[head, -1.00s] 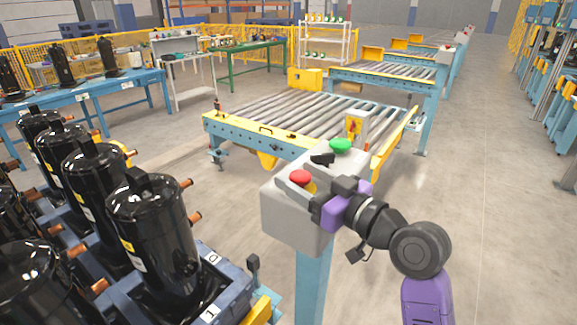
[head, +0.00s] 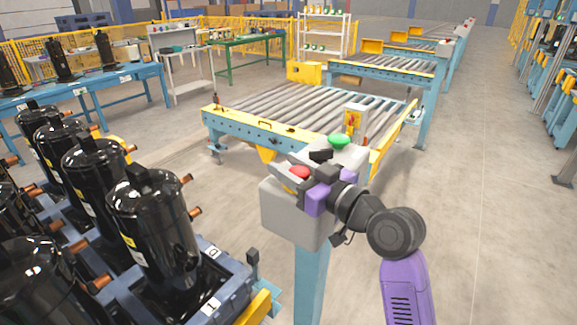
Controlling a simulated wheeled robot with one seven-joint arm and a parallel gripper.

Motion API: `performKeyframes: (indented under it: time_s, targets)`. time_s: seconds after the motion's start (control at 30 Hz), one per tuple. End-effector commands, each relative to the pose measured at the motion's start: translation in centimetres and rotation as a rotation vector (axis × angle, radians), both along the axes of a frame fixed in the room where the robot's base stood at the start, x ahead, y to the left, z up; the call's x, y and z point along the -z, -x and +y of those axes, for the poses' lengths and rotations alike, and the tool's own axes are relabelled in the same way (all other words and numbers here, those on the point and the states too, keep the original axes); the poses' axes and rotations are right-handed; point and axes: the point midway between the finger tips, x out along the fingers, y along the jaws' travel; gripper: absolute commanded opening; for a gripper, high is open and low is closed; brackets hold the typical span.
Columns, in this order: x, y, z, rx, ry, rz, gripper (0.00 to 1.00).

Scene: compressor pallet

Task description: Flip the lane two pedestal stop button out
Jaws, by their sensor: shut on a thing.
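A grey control box on a blue pedestal (head: 310,285) stands in front of me in the head view. On its top are a red mushroom stop button (head: 299,172), a green button (head: 339,140) and a small black switch (head: 320,156). My gripper (head: 305,178) reaches in from the right, over the box top. Its dark fingers are at the red button and shut on it. The fingers hide part of the button and its yellow base. My purple and black arm links hide the box's right side.
A roller conveyor (head: 300,115) with a yellow and blue frame stands behind the pedestal. Black compressors (head: 152,230) stand on a blue pallet (head: 235,285) at the left, close to the pedestal.

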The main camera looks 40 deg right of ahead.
Motion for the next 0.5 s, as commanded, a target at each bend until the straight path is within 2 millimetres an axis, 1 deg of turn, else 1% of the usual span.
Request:
performKeyframes:
  time_s: [0.13, 0.27, 0.5]
  targets:
    - [-0.1, 0.0, 0.0, 0.0, 0.0, 0.0, 0.0]
    - [-1.3, 0.0, 0.0, -0.001, 0.0, -0.002, 0.0]
    - [-1.5, 0.0, 0.0, 0.001, -0.002, -0.006, 0.0]
